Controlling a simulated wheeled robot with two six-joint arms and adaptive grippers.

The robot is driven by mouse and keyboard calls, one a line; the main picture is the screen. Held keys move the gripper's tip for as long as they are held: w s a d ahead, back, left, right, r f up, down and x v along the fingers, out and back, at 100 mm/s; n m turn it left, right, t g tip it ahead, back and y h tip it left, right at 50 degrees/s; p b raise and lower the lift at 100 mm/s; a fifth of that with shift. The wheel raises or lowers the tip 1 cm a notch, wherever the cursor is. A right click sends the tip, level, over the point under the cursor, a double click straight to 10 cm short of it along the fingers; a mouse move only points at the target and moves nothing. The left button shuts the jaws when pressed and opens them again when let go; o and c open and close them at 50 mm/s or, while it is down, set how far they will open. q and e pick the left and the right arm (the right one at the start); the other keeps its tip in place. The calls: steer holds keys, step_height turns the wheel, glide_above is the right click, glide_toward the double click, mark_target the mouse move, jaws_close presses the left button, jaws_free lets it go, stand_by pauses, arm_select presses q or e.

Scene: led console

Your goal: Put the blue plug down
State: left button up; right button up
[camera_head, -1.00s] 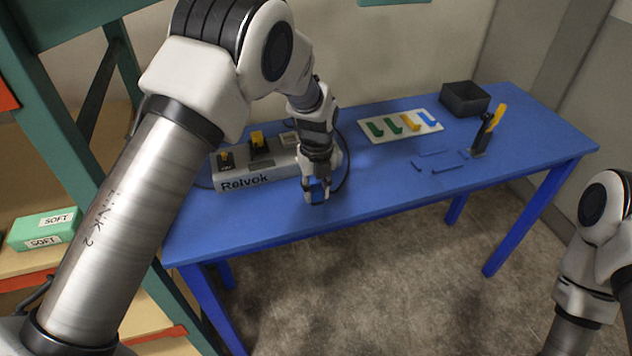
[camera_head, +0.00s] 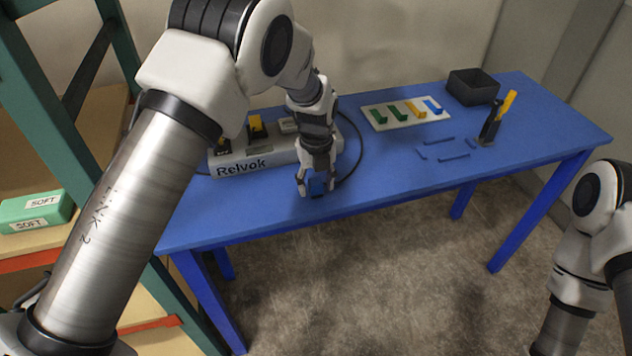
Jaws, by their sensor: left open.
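The blue plug (camera_head: 318,187) is at the front edge of the blue table (camera_head: 390,185), in front of the console. My left gripper (camera_head: 316,190) points down over it, with its fingers open on either side of the plug. Whether the plug's underside rests on the table is hard to tell. The light grey Relvok console (camera_head: 270,160) stands just behind and left of my left gripper, partly hidden by my arm. My right arm shows at the right edge, but its gripper is out of view.
A white board (camera_head: 378,124) with green, yellow and blue pieces lies at the back. A dark bin (camera_head: 472,84) stands at the back right. A black stand with a yellow lever (camera_head: 506,106) is near the right end, by thin blue strips (camera_head: 454,158). A black cable loops beside my gripper.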

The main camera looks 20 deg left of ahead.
mark_target(315, 182)
arm_select(q)
step_height(315, 182, up, 12)
steer(key=b, duration=0.2)
arm_select(e)
step_height(315, 182, down, 2)
steer(key=shift+f, duration=0.1)
arm_select(q)
steer(key=shift+a, duration=0.1)
stand_by(0.9)
